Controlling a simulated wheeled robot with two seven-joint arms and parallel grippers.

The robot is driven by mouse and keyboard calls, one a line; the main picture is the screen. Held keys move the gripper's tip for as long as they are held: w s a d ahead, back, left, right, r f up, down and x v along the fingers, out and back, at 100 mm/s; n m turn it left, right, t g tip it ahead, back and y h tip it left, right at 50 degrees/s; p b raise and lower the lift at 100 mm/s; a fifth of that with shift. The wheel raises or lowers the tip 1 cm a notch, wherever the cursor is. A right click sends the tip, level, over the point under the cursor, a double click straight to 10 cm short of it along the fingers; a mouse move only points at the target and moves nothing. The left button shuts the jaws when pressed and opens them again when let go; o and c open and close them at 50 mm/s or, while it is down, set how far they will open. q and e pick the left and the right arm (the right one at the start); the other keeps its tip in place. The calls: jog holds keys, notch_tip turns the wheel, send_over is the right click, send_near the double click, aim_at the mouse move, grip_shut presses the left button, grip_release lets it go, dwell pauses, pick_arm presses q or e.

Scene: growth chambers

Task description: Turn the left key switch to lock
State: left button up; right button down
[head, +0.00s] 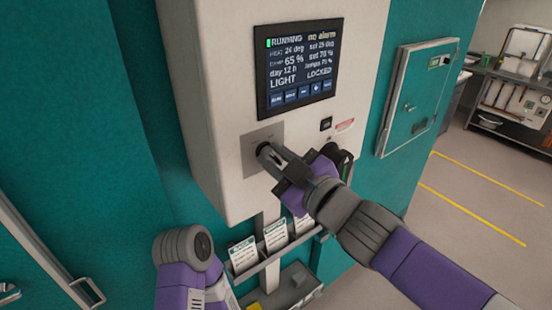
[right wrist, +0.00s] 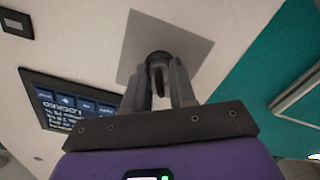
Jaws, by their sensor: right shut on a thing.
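The key switch (head: 263,149) sits on a square grey plate (head: 248,163) on the front of a white control box, below its display (head: 300,65). The display reads RUNNING, no alarm and LOCKED. My right gripper (head: 270,156) is at the switch, its fingers closed around the key. In the right wrist view the fingers (right wrist: 158,82) stand on either side of the dark key switch (right wrist: 159,58), with the plate (right wrist: 190,45) behind. The fingers partly hide the key, so I cannot tell its exact angle. My left arm shows at the lower left; its gripper is out of view.
Below the box is a rack (head: 290,249) with several cards. A teal door panel (head: 418,95) is at right. Open floor with yellow lines lies beyond.

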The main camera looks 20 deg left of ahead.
aim_at(281, 163)
jog(key=shift+f, duration=0.15)
jog(key=c, duration=1.3)
grip_release()
jog(key=shift+o, duration=0.2)
jog(key=shift+d, duration=0.1)
jog(key=p+v, duration=0.2)
jog(key=v, duration=0.4)
jog(key=shift+s+d, duration=0.2)
jog(key=shift+d, duration=0.05)
jog(key=shift+s+d, duration=0.25)
jog(key=shift+d, duration=0.05)
